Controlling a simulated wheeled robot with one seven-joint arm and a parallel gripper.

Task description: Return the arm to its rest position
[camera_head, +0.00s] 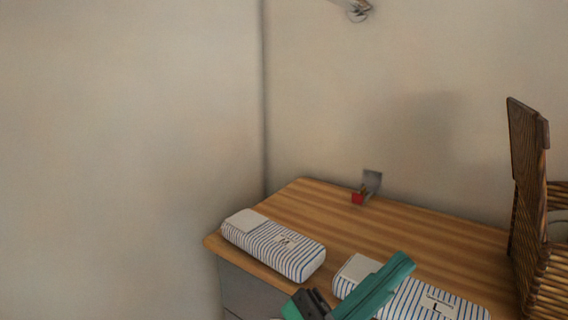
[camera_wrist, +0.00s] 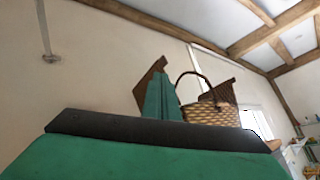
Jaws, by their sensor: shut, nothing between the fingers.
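My gripper (camera_wrist: 160,82) shows in the wrist view as teal fingers close together, shut and empty, rising beyond a black bar and a broad teal part of my own. In the head view, a teal and black part of my arm is at the lower right, in front of a striped package (camera_head: 418,300) and partly covering it. I cannot tell from the view whether it touches the package. The fingertips point up, with the wall behind them in the wrist view.
The wooden cabinet top (camera_head: 420,230) holds another striped package (camera_head: 275,245) on the left and a small red object (camera_head: 358,198) by a grey plate (camera_head: 372,181) near the wall. A tall wicker basket (camera_head: 540,210) stands at right; its handle shows in the wrist view (camera_wrist: 190,76).

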